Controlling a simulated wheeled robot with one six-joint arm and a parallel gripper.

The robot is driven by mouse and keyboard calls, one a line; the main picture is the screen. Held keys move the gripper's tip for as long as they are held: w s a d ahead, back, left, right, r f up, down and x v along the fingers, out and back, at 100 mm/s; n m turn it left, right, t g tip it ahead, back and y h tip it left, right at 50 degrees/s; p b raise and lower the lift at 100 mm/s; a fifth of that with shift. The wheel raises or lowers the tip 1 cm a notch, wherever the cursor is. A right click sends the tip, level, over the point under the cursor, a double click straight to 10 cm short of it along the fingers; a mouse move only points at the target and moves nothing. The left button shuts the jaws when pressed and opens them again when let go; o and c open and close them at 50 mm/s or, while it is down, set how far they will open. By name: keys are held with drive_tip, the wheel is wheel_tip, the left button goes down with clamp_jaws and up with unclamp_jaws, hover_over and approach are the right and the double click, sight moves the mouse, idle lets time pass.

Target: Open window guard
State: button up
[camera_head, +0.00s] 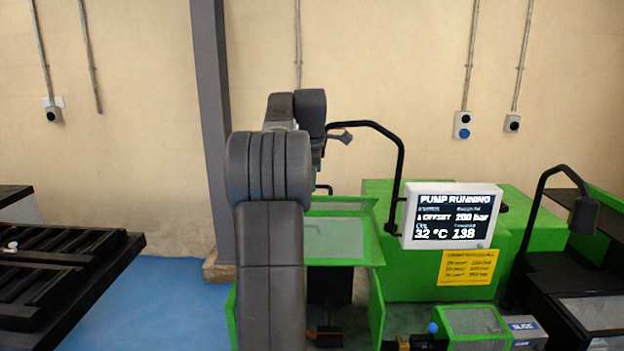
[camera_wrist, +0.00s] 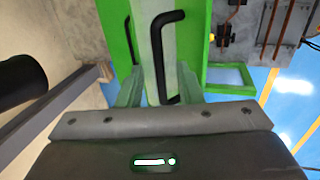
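The window guard (camera_head: 335,238), a green frame with a clear pane, stands behind my arm in the head view, which hides its left part. In the wrist view its green frame and pale pane (camera_wrist: 188,45) run up the middle. A black bent handle (camera_wrist: 157,45) stands out from it, its lower end between my finger tips or just beyond them. My gripper (camera_wrist: 160,88) has its two fingers apart, one on each side of the handle's lower end. Contact cannot be told. In the head view my arm hides most of the gripper.
A screen (camera_head: 450,216) reading "PUMP RUNNING" stands to the right, on a black bent arm (camera_head: 400,160). A yellow label (camera_head: 468,267) sits on the green machine body (camera_head: 400,270). A grey post (camera_head: 211,130) rises behind my arm. A black slatted table (camera_head: 60,270) is at left.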

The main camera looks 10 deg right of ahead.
drive_tip(key=shift+f, duration=0.25)
clamp_jaws()
